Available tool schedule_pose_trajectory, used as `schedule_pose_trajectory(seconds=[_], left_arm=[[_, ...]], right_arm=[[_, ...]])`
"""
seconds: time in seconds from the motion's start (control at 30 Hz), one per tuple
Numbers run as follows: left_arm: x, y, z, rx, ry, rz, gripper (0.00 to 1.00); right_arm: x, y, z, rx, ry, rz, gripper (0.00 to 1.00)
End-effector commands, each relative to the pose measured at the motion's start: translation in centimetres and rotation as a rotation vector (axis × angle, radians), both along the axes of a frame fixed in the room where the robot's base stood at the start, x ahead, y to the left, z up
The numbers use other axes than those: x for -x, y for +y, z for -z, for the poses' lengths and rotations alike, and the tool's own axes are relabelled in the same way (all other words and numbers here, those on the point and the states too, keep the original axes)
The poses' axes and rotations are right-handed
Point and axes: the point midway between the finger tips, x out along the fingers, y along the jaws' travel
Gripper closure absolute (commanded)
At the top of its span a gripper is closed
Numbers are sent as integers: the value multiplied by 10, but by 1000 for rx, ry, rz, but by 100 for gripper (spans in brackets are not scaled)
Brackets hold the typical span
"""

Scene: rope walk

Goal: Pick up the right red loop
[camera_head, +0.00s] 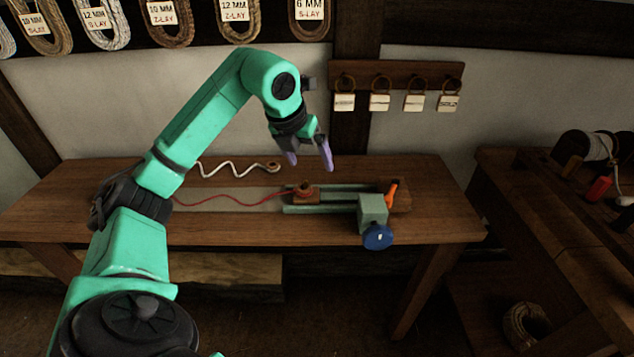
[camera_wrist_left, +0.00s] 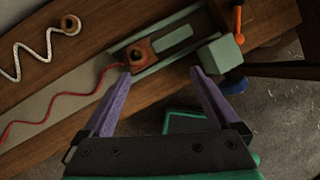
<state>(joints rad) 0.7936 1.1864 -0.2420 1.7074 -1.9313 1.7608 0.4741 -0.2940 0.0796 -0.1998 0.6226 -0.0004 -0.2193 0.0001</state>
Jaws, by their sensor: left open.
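A thin wavy red rope (camera_head: 235,202) lies along the bench; its right end runs to a small brown-red ring-like piece (camera_head: 304,187) on a wooden block (camera_head: 306,197). The ring also shows in the left wrist view (camera_wrist_left: 137,49), just beyond the fingertips. The rope's left end is behind my arm in the head view and leaves the left wrist view. My left gripper (camera_head: 311,164), with purple fingers, is open and empty above and slightly beyond the ring. Its fingers (camera_wrist_left: 160,73) show apart in the left wrist view. My right gripper is not visible.
A white wavy rope (camera_head: 230,167) with a brown end ring (camera_head: 273,167) lies behind the red one. The block sits on green rails (camera_head: 340,209) leading to a green box with a blue wheel (camera_head: 377,237) and orange handle (camera_head: 391,192). Hooks with tags (camera_head: 380,101) hang on the wall.

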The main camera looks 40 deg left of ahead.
Motion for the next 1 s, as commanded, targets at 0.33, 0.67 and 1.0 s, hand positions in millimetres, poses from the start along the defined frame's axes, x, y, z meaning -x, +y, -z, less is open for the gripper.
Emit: schedule_pose_trajectory(seconds=[0.33, 0.67, 1.0], left_arm=[[-3, 37, 44, -78, 60, -95, 5], [-23, 44, 94, -75, 58, -93, 5], [-36, 50, 128, -78, 54, -92, 5]], right_arm=[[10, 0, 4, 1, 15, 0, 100], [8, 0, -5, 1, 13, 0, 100], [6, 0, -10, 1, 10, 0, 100]])
